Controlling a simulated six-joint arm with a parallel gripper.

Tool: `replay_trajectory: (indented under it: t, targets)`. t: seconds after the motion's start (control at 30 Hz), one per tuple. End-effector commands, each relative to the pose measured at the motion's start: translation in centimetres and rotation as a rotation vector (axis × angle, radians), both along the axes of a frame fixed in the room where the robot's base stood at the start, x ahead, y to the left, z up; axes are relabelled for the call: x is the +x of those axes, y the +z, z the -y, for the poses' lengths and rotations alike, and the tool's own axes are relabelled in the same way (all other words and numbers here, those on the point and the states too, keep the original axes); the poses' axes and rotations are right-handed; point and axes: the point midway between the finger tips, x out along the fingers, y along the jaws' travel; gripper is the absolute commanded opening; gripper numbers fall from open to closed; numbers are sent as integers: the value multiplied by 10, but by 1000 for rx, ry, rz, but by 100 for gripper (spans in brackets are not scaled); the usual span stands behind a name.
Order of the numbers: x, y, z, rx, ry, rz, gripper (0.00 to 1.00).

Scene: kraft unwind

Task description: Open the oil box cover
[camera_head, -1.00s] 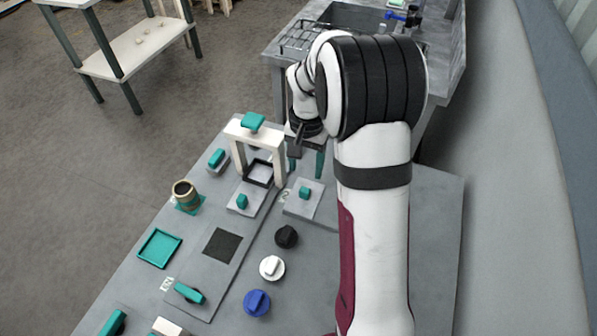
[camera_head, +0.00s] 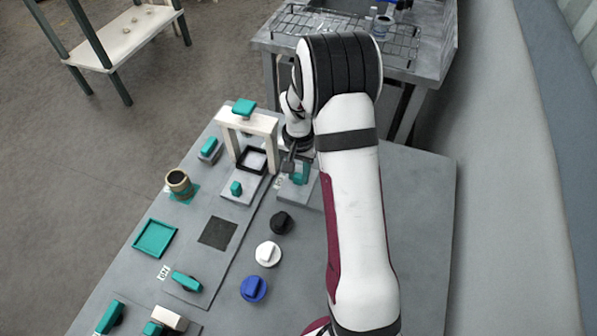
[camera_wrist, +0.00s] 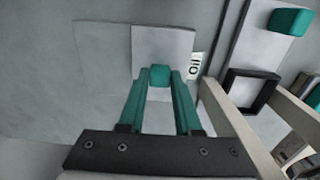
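The oil box cover (camera_wrist: 163,48) is a light grey plate with a small teal knob (camera_wrist: 160,75), beside a white label reading "Oil" (camera_wrist: 196,66) in the wrist view. My gripper (camera_wrist: 160,80) has teal fingers, one on each side of the knob. A narrow gap seems to show between each finger and the knob, so the fingers look open. In the head view my gripper (camera_head: 300,172) is low over the grey oil box plate (camera_head: 312,196), and its fingers hide the knob.
A pale wooden arch (camera_head: 262,124) with a teal block on top stands close left of my gripper, with a black square frame (camera_head: 253,160) below. Black (camera_head: 281,223), white (camera_head: 268,254) and blue (camera_head: 253,289) knobs sit nearer. The table's right side is clear.

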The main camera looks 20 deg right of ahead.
Motion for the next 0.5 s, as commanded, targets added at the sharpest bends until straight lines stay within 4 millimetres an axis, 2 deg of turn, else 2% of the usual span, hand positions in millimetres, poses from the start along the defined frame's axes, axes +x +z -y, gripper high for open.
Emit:
replay_trajectory:
  t: [0.03, 0.07, 0.1, 0.5]
  targets:
    - [0, 0, 0, 0, 0, 0, 7]
    - [0, 0, 0, 0, 0, 0, 1]
    - [0, 0, 0, 0, 0, 0, 0]
    - [0, 0, 0, 0, 0, 0, 0]
